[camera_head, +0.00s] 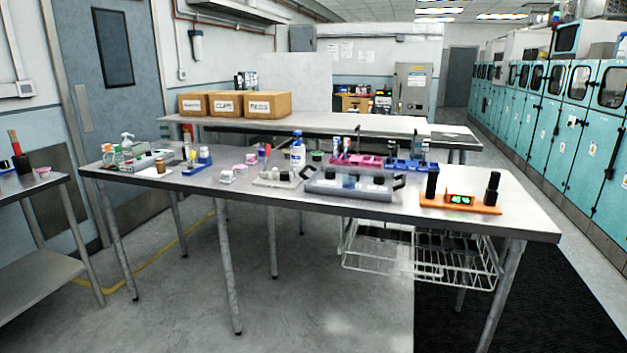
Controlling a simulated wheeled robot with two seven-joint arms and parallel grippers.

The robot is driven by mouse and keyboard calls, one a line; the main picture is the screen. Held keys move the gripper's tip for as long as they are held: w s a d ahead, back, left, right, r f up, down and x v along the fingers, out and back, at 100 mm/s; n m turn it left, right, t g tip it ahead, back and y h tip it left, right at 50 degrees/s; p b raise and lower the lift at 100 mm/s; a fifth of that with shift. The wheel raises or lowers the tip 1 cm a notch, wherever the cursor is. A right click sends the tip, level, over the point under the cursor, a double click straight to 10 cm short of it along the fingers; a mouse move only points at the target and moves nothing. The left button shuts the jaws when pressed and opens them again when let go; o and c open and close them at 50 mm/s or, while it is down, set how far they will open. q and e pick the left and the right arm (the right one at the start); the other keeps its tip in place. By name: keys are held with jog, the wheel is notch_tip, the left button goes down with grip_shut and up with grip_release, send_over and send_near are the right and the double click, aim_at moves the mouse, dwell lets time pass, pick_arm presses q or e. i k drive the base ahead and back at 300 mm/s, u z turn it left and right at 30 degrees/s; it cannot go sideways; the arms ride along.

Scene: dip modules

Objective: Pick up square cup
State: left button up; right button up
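A long steel table (400,216) stands in front of me with many small items on it. Small pale pink and white cup-like pieces (227,177) stand left of the middle. A grey tray (352,190) near the middle holds small dark and bluish pieces. A paler tray (270,182) sits just left of it. At this size I cannot tell which item is the square cup. Neither of my grippers is in view.
An orange base (460,207) with a green-lit display and black posts stands at the right. Pink and blue racks (357,160) stand behind the grey tray. A wire basket (420,256) hangs below. The floor in front is clear.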

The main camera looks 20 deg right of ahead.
aim_at(347, 182)
jog(key=u, duration=0.1)
jog(key=i, duration=2.35)
jog(key=z, duration=1.55)
jog(key=i, duration=1.05)
jog(key=z, duration=1.1)
